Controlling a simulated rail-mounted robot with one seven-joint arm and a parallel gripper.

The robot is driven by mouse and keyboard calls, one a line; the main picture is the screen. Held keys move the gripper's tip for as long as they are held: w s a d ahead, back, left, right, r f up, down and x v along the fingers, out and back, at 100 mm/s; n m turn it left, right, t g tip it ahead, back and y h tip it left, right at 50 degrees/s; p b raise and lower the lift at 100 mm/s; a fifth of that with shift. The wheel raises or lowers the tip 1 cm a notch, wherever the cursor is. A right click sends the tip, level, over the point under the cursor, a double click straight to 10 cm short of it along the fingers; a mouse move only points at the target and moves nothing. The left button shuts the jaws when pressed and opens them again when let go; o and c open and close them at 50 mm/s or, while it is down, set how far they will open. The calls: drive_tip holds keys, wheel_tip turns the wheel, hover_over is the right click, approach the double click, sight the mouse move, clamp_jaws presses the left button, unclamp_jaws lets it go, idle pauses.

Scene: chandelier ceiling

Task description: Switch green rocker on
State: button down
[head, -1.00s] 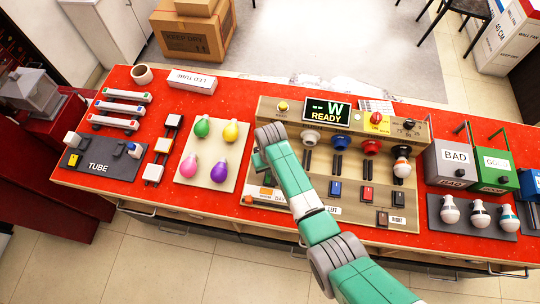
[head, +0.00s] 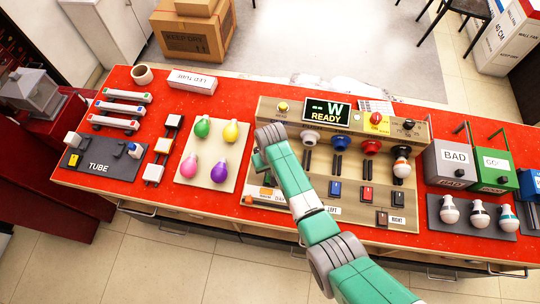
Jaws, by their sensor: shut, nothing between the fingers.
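The test panel (head: 345,212) is a beige console on the red bench. A blue rocker (head: 335,188), a red rocker (head: 366,194) and a dark brown rocker (head: 382,218) show on it. I cannot make out a green rocker; my green and grey arm covers the panel's left part. My gripper (head: 265,179) is at the panel's left end, pointing down, shut and mostly hidden behind my wrist. I cannot tell whether it touches anything. The display (head: 327,112) reads "W READY". A bulb (head: 402,168) sits at the right socket.
Several coloured bulbs lie on a beige tray (head: 188,178) left of my gripper. A grey BAD bin (head: 452,163) and a green bin (head: 493,170) stand to the right. Tubes and a TUBE fixture (head: 100,160) are at the far left.

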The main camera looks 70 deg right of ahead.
wheel_tip(320, 180, up, 6)
drive_tip(key=p, duration=0.5)
idle(0.4)
